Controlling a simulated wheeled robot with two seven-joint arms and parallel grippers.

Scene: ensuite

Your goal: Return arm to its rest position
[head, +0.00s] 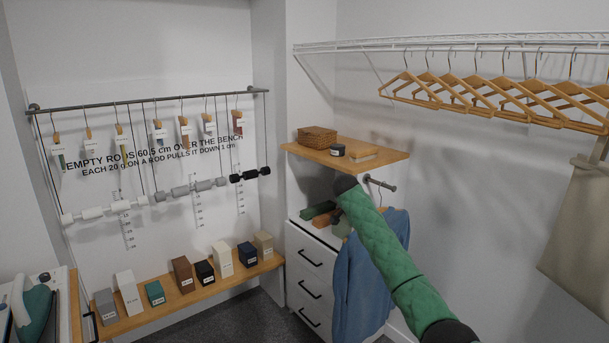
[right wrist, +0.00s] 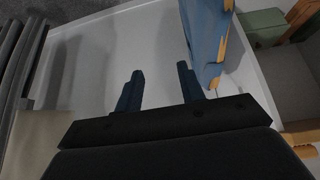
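My right arm comes into the head view from the lower right as a green padded link with dark joints, in front of the hanging blue shirt (head: 360,275). Its gripper does not show in the head view. In the right wrist view my right gripper (right wrist: 160,70) has its two dark fingers apart, with nothing between them. A white surface lies beyond the fingertips. A blue garment (right wrist: 203,40) is close to the right finger in that view; I cannot tell whether they touch. My left arm and gripper are not in view.
A wooden shelf (head: 390,153) holding a wicker basket (head: 317,137) is just above the arm's upper end. A white drawer unit (head: 308,265) stands beside the shirt. Wooden hangers (head: 470,92) hang above. Several boxes stand on the bench (head: 130,322) at left.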

